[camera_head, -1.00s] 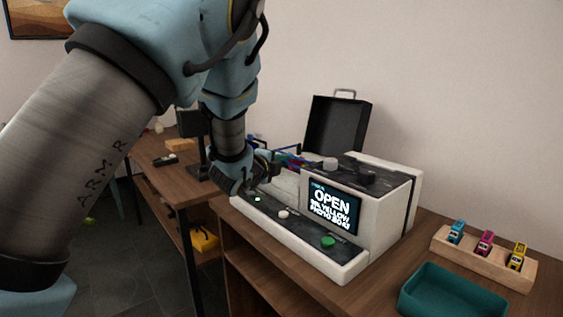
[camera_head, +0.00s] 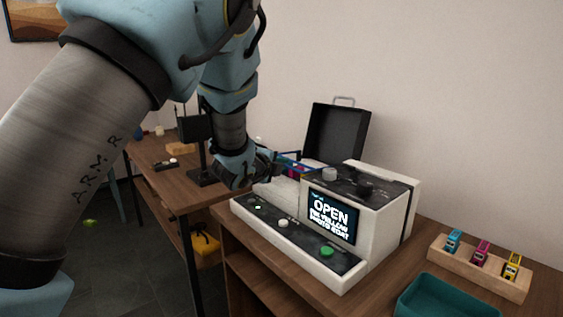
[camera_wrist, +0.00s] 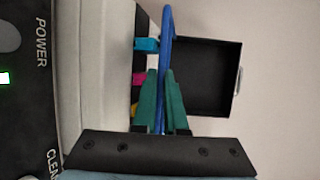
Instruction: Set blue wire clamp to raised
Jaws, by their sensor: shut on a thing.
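The blue wire clamp (camera_wrist: 167,22) is a thin blue bar with a rounded end in the wrist view. My gripper (camera_wrist: 164,72) has its green fingers closed around the bar, and the rounded end extends beyond the fingertips. In the head view my gripper (camera_head: 277,165) is at the far left side of the white machine (camera_head: 380,215), beside blue and red parts (camera_head: 297,169). My wrist hides most of the clamp there, so its angle is hard to judge.
The machine has a lit screen (camera_head: 331,214) reading "OPEN" and a green button (camera_head: 327,251). An open black case (camera_head: 337,135) stands behind. A wooden rack (camera_head: 480,268) holds small coloured items at right, near a teal tray (camera_head: 445,298). Cyan, magenta and yellow pieces (camera_wrist: 138,80) sit beside the clamp.

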